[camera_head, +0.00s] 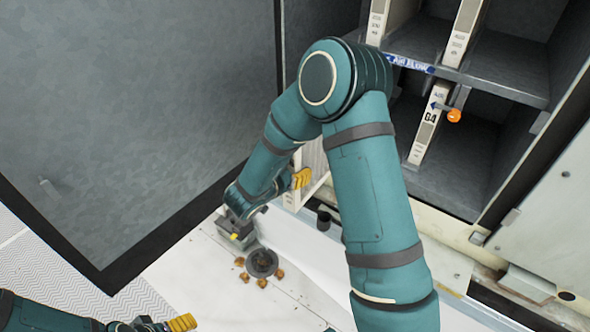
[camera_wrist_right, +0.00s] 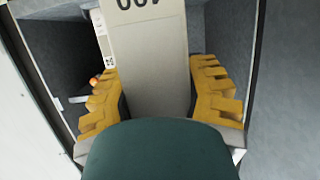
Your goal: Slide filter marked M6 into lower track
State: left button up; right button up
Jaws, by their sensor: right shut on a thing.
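My right gripper (camera_wrist_right: 160,98) has its ridged yellow fingers pressed on both sides of a pale grey-beige filter (camera_wrist_right: 150,55). Its printed mark is cut off at the top edge of the right wrist view, so I cannot read M6. In the head view the right gripper (camera_head: 300,179) is mostly behind my arm, beside the open cabinet. A cream-edged frame (camera_head: 312,188) shows by it, partly hidden. The filter marked D4 (camera_head: 430,122) stands in the lower bay (camera_head: 455,180). My left gripper (camera_head: 180,323) is at the bottom edge, its fingers only partly visible.
An orange knob (camera_head: 454,116) sticks out near the D4 filter. Two more filters (camera_head: 376,22) (camera_head: 461,35) stand above the air flow label (camera_head: 410,64). A grey door panel (camera_head: 140,110) fills the left. A dark round dish (camera_head: 262,263) and brown debris lie on the white floor.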

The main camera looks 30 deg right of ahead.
jog(key=shift+d, duration=0.15)
jog(key=shift+w+d+p, duration=0.1)
jog(key=shift+w+d, duration=0.4)
jog(key=shift+d, duration=0.65)
jog(key=shift+w+d+p, duration=0.1)
jog(key=shift+w+d, duration=0.4)
jog(key=shift+d, duration=0.7)
jog(key=shift+w+d+p, duration=0.1)
jog(key=shift+w+d, duration=0.4)
jog(key=shift+d, duration=0.85)
jog(key=w+d, duration=0.3)
jog(key=d, duration=0.4)
jog(key=shift+w+d+f, duration=0.2)
jog(key=shift+d+f, duration=0.05)
jog(key=shift+d, duration=0.25)
jog(key=w+d, duration=0.2)
jog(key=d, duration=0.4)
jog(key=shift+w+d, duration=0.25)
jog(key=shift+w, duration=0.1)
dwell(0.6)
jog(key=shift+f, duration=0.1)
